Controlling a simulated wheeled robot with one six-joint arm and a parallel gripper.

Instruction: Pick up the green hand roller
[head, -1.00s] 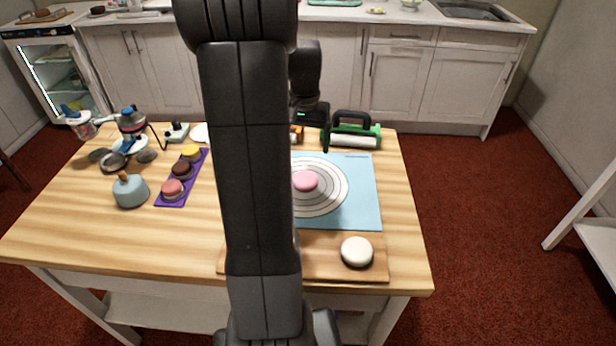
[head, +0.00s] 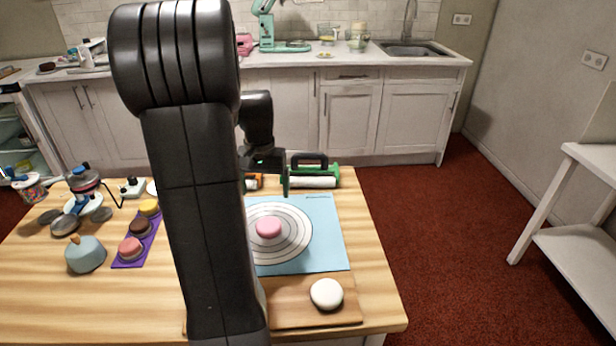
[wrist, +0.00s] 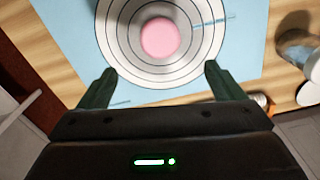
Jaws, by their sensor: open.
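The green hand roller (head: 318,182) lies at the back edge of the wooden table in the head view. It has a black handle on top, a green frame and a pale cylinder. My gripper (head: 286,182) is at the roller's left end, fingers pointing down. The head view does not show whether they touch the roller. In the wrist view my gripper (wrist: 157,78) is open, its two dark green fingers wide apart with nothing seen between them. The roller cannot be made out in the wrist view.
A blue mat (head: 325,255) with printed rings carries a pink cake (head: 268,227). A wooden board (head: 290,311) with a white cake (head: 326,294) is nearer. An orange item (head: 256,181) lies left of the gripper. My arm hides the table's middle.

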